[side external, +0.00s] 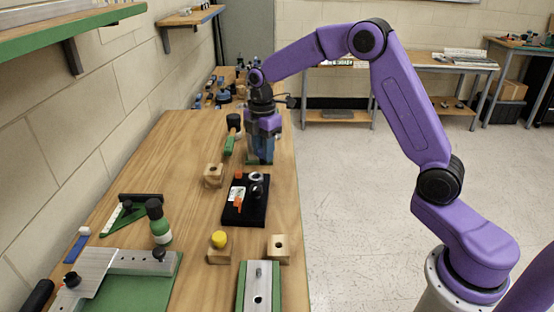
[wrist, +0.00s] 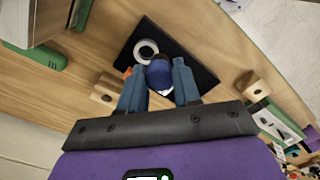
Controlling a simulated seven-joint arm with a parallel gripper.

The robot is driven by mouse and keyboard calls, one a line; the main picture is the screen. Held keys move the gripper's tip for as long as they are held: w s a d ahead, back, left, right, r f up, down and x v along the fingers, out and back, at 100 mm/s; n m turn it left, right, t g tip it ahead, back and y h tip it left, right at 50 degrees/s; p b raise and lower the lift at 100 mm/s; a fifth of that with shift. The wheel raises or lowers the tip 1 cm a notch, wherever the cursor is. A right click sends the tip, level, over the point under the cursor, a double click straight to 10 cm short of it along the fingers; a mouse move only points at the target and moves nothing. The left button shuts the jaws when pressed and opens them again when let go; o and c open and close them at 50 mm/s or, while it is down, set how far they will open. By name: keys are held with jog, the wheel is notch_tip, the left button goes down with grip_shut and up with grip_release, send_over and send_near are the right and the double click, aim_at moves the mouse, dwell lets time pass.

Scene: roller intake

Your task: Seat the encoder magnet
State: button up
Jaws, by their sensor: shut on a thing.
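My gripper (side external: 262,155) hangs over the bench just beyond the black base plate (side external: 235,216). In the wrist view its blue fingers (wrist: 159,84) are shut on a small dark blue round piece (wrist: 160,73), which may be the encoder magnet. In the side view the fingers hide this piece. The black plate (wrist: 192,65) carries a pale ring-shaped part (wrist: 146,48), which is the round fitting (side external: 257,180) in the side view. The held piece overlaps the ring's lower right edge in the wrist view; its height above the plate cannot be told. Orange parts and a white label also show on the plate.
Wooden blocks stand near the plate: one at left (side external: 213,175), one with a yellow top (side external: 218,253), one at right (side external: 279,249). A green bottle (side external: 160,226) and a green-edged fixture (side external: 241,285) stand nearer the camera. A green-handled tool (side external: 230,142) lies left of my gripper.

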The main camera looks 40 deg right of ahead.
jog(key=shift+w+a+f, duration=0.15)
jog(key=shift+w+f, duration=0.25)
jog(key=shift+f, duration=0.25)
jog(key=shift+w+a+f, duration=0.15)
jog(key=shift+w+f, duration=0.3)
jog(key=shift+f, duration=0.25)
jog(key=shift+w+a+f, duration=0.15)
jog(key=shift+w+f, duration=0.25)
jog(key=shift+f, duration=0.25)
jog(key=shift+f, duration=1.3)
jog(key=o, duration=0.7)
jog(key=shift+o, duration=0.2)
jog(key=shift+r, duration=0.1)
jog(key=shift+r, duration=1.4)
jog(key=o, duration=0.5)
